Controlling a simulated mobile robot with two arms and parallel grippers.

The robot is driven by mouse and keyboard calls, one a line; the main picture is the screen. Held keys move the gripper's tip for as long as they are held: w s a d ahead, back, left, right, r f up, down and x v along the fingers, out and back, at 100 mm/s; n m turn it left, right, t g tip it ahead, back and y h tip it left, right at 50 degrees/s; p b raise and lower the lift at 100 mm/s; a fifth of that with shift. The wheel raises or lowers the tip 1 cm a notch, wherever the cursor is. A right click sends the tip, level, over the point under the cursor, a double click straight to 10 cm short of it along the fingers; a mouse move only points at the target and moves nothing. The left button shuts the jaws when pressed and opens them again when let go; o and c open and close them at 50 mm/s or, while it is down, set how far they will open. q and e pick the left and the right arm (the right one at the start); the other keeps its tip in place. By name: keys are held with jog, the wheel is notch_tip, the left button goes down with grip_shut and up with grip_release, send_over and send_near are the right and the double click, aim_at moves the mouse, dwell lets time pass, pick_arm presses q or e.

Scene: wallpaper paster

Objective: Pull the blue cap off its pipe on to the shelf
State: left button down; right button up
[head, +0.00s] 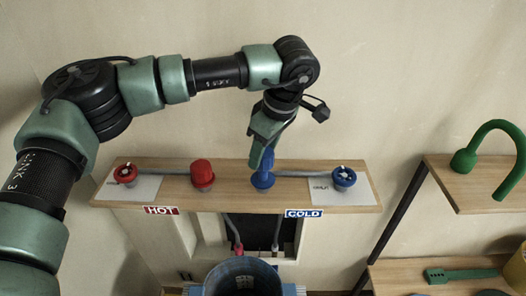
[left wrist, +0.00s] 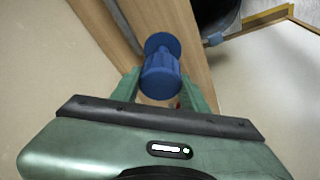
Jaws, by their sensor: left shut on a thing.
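The blue cap (head: 263,179) is at the shelf's right-centre part, on the line of the grey cold pipe (head: 300,173). In the left wrist view the blue cap (left wrist: 160,75) shows a wide round part and a narrower waist, between my fingers. My left gripper (head: 262,160) comes down from above and is shut on the blue cap. The fingers hide part of it, and I cannot tell whether it still sits on its pipe. The wooden shelf (head: 235,198) runs beneath. My right gripper is not in view.
A red cap (head: 202,171) stands left of the blue one. A red valve (head: 126,173) and a blue valve (head: 343,177) sit near the shelf's ends. A dark bucket (head: 243,278) is below. A side shelf (head: 465,207) with a green hooked pipe (head: 497,127) stands at right.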

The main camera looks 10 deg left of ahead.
pick_arm(q)
jog(key=shift+r+p, duration=1.05)
jog(key=shift+r, duration=1)
jog(key=shift+f, duration=0.1)
jog(key=shift+a+f, duration=0.1)
jog(key=shift+f, duration=0.05)
jog(key=s+a+f+m+b, duration=0.1)
jog(key=s+f+m, duration=0.1)
jog(key=s+a+f+m+t+h, duration=0.1)
jog(key=s+a+f+m, duration=0.1)
jog(key=s+a+f+m+b, duration=0.1)
jog(key=s+a+f+m, duration=0.1)
jog(key=m, duration=0.1)
jog(key=shift+s+f+b, duration=0.2)
jog(key=shift+b, duration=0.15)
jog(key=s+a+f+m+h+b, duration=0.1)
jog(key=s+a+f+m+h, duration=0.1)
jog(key=s+m, duration=0.4)
jog(key=shift+s+a+f+m+t, duration=0.15)
jog(key=shift+s+f+m+t, duration=0.2)
jog(key=shift+s+f, duration=0.65)
jog(key=shift+s+r, duration=0.2)
jog(key=shift+r, duration=0.05)
